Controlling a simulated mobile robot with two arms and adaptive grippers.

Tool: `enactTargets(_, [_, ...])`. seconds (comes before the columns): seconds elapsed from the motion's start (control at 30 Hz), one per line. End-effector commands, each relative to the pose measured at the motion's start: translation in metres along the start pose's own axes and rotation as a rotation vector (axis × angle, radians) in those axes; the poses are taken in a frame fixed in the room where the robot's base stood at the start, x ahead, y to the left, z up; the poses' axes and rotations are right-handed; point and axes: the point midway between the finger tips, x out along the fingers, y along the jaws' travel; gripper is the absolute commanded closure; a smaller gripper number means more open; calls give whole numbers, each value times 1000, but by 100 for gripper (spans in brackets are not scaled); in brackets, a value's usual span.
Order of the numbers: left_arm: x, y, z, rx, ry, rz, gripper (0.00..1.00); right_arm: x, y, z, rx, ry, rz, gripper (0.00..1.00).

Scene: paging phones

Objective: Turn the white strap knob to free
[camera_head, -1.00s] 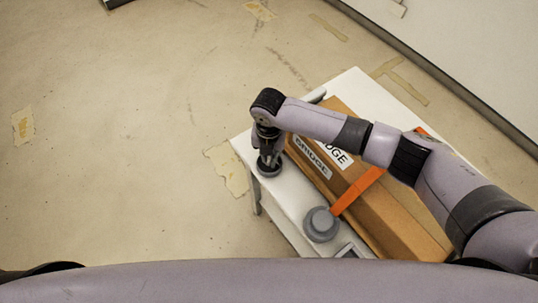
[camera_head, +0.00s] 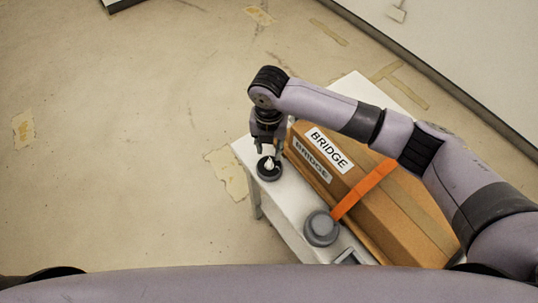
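The white strap knob (camera_head: 269,163) sits on a dark round base (camera_head: 269,174) at the left corner of the white table (camera_head: 291,198). My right gripper (camera_head: 268,149) points down just above and behind the knob. Its fingers look parted, and the knob shows below them, apart from them as far as I can tell. An orange strap (camera_head: 362,191) crosses a brown box (camera_head: 400,210) labelled BRIDGE. My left gripper is not in view; only a dark bit of my body shows at the lower left.
A grey round knob-like fixture (camera_head: 321,228) stands on the table in front of the box, by the strap's end. A small grey-framed item (camera_head: 348,257) lies beside it. The floor (camera_head: 120,150) to the left is clear. A wall runs along the upper right.

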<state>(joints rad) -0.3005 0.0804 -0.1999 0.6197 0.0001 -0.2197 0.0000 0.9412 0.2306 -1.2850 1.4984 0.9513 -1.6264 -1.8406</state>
Motion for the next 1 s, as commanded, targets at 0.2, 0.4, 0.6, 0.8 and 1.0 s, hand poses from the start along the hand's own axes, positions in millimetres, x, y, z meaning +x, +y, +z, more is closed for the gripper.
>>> enactTargets(0.2, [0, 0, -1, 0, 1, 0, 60, -35, 0, 1, 0, -1, 1, 70])
enactTargets(0.4, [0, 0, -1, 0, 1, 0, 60, -45, 0, 0, 0, 0, 0, 70])
enactTargets(0.6, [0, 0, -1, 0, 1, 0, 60, -46, 0, 0, 0, 1, -1, 70])
enactTargets(0.8, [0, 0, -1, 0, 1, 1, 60, -45, 0, 0, 0, 1, 0, 70])
enactTargets(1.0, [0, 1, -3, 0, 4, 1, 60, -45, 0, 0, -1, 1, 0, 70])
